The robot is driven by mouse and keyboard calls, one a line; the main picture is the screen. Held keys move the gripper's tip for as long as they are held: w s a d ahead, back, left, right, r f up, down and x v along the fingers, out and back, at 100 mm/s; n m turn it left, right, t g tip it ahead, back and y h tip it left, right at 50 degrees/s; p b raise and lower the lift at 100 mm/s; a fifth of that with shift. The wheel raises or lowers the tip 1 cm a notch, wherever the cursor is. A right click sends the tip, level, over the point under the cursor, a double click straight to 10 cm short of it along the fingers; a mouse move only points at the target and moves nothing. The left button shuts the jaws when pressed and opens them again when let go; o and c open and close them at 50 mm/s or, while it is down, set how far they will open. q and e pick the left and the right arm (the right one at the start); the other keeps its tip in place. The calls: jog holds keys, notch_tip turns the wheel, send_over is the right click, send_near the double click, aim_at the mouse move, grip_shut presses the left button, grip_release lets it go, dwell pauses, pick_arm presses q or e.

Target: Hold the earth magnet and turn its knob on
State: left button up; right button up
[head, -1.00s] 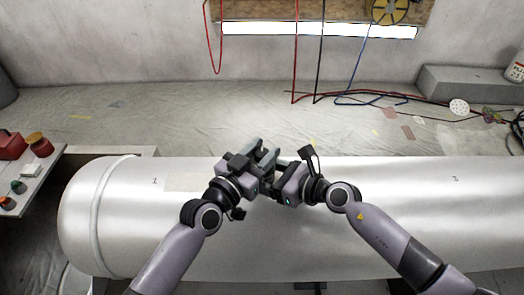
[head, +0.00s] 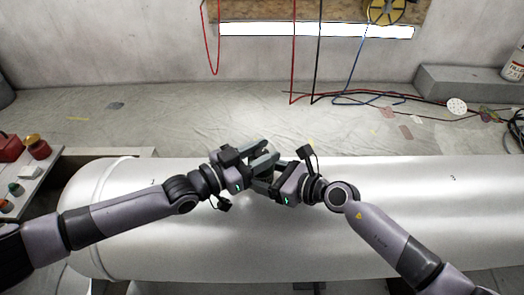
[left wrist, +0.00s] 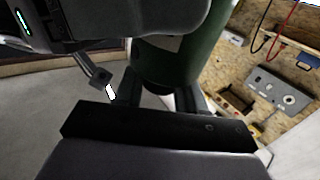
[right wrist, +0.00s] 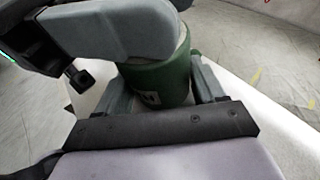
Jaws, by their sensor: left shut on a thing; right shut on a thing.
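The earth magnet is a green cylinder, seen in the right wrist view (right wrist: 165,82) and in the left wrist view (left wrist: 165,60). In the head view both grippers largely hide it, above the big pale pipe (head: 400,215). My right gripper (head: 262,182) is shut on the green body, with one finger on each side. My left gripper (head: 268,158) is shut on the magnet too, and its finger crosses the magnet's pale-rimmed end in the right wrist view. The knob is hidden, so I cannot tell its setting. The two grippers are very close together.
A side table (head: 30,185) with a red box (head: 10,148) and small coloured items stands at the left. Cables (head: 320,97) hang and lie along the back wall. A grey block (head: 470,83) is at the back right. The sheeted floor behind the pipe is mostly clear.

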pick_arm(q)
jog(key=shift+w+a+m+g+h, duration=0.1)
jog(key=shift+m+g+h, duration=0.7)
jog(key=shift+g, duration=0.5)
jog(key=shift+m+g, duration=0.4)
jog(key=shift+w+a+f+m+g, duration=0.1)
jog(key=shift+a+f+m+g, duration=0.15)
jog(key=shift+g, duration=0.25)
jog(key=o, duration=1)
jog(key=shift+c, duration=0.2)
jog(key=shift+r, duration=0.1)
jog(key=shift+s+a, duration=0.25)
jog(key=v, duration=1.1)
jog(key=shift+a, duration=0.2)
